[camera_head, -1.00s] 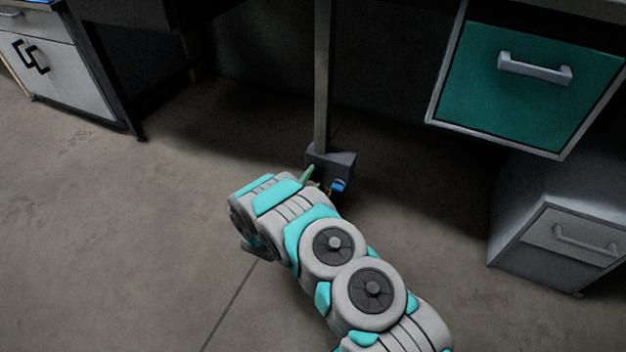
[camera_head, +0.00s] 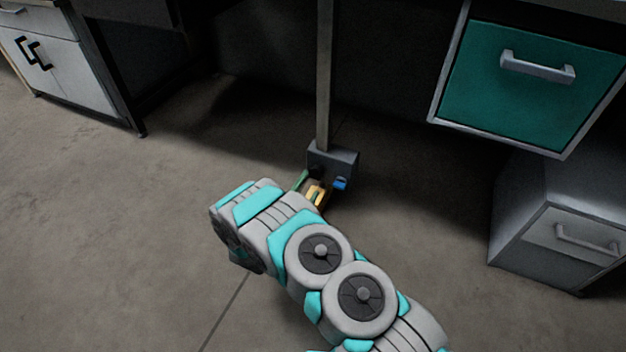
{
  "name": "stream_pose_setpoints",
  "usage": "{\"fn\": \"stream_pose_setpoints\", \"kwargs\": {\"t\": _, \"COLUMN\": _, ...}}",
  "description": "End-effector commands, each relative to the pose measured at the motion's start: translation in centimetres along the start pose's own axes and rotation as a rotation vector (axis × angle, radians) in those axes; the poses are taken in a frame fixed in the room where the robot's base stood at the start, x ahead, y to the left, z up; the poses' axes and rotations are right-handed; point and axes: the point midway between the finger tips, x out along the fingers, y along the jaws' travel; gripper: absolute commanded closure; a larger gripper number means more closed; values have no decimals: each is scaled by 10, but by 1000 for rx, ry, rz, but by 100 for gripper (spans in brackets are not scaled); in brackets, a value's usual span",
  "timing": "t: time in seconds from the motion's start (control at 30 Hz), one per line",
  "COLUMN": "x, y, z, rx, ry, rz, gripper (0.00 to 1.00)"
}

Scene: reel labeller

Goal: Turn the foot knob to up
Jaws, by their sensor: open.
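The foot is a grey box (camera_head: 342,159) at the base of an upright post, near the middle of the view. A small blue part (camera_head: 340,183) sits low on its front right. A dark roundish part (camera_head: 315,172) shows at its front left; I cannot tell which of the two is the knob, or its setting. My gripper (camera_head: 309,187) is open just in front of the box, a little to the left, with a green and a gold piece showing. My wrist hides much of it. It appears apart from both parts.
The post (camera_head: 324,85) rises behind my gripper. A teal drawer (camera_head: 530,100) hangs at upper right, above a grey cabinet (camera_head: 545,225). A white cabinet (camera_head: 70,75) stands at upper left. The floor (camera_head: 110,230) at left is clear.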

Motion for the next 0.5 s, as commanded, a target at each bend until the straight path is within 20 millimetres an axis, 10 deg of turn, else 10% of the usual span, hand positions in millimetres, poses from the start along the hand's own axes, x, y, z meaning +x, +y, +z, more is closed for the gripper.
{"fn": "stream_pose_setpoints", "kwargs": {"t": 0.5, "x": -27, "y": -1, "z": 0, "rx": 2, "ry": 1, "rz": -2, "gripper": 1}}
